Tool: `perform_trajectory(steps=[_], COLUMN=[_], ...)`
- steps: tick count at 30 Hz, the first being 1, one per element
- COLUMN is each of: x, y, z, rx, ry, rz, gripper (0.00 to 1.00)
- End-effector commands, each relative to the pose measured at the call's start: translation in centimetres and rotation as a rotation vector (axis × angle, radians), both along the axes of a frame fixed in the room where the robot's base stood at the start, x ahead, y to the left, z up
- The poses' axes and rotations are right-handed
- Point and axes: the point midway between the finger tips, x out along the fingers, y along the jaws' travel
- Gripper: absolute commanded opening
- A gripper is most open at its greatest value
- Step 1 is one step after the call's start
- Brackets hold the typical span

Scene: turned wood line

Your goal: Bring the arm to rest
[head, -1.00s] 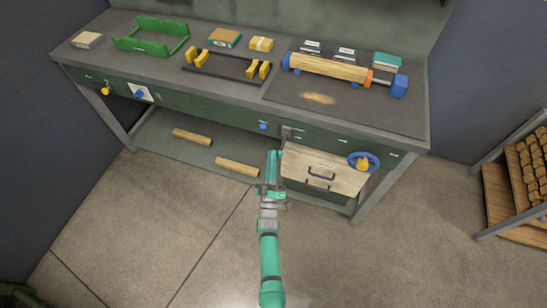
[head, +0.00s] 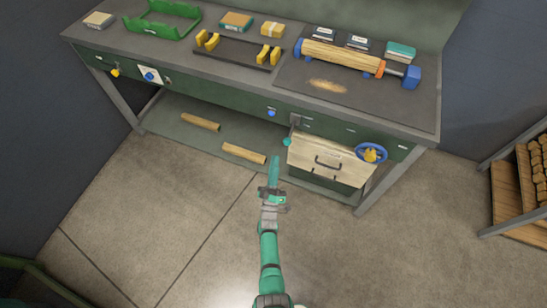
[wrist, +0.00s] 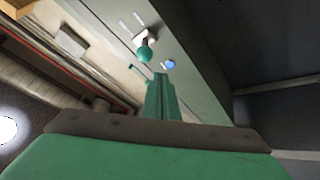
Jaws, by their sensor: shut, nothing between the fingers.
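My gripper (head: 275,160) is in front of the workbench, below its front edge, with its green fingers shut and nothing between them. In the wrist view the shut fingers (wrist: 161,95) point towards the bench front. A lever with a teal ball knob (head: 287,141) sticks out from the bench front just beyond the fingertips. The same teal knob (wrist: 145,55) shows in the wrist view, with a gap between it and the fingers.
The workbench (head: 230,90) carries a green rack (head: 160,28), a dark tray with yellow blocks and a clamped wooden cylinder (head: 340,56). A shelf unit stands at far right. The front floor (head: 150,230) is clear.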

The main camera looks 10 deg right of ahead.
Motion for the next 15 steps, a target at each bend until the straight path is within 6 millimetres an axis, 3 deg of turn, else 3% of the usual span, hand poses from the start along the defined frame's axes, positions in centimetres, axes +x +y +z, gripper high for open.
perform_trajectory(steps=[15], x=[-0.33], y=[-0.07], z=[-0.95], rx=[-0.001], ry=[0.000], rz=[0.001], gripper=[0.00])
